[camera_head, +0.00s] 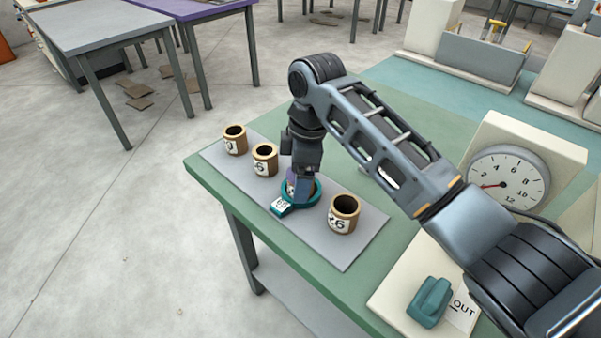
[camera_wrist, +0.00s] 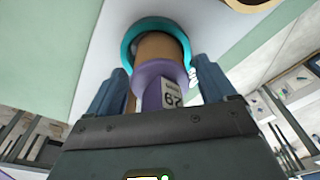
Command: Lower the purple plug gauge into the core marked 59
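My gripper (camera_wrist: 160,72) points down over the third core in the row, with its fingers on either side of the purple plug gauge (camera_wrist: 160,71). Whether they press on it is unclear. In the wrist view a white label reading 67 shows by the plug's handle. The plug's wide flange lies towards a tan core (camera_wrist: 158,46) with a teal ring (camera_wrist: 129,42) around it. In the head view the teal ring (camera_head: 312,196) sits low on the mat and bears a white tag, too small to read surely. How deep the plug sits is hidden.
Other brown cores stand on the grey mat (camera_head: 352,252): one marked 26 (camera_head: 343,214), one with a 6 (camera_head: 265,160) and one at the far left (camera_head: 235,140). A dial (camera_head: 505,178) and a teal block (camera_head: 430,302) by an OUT label are at right.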

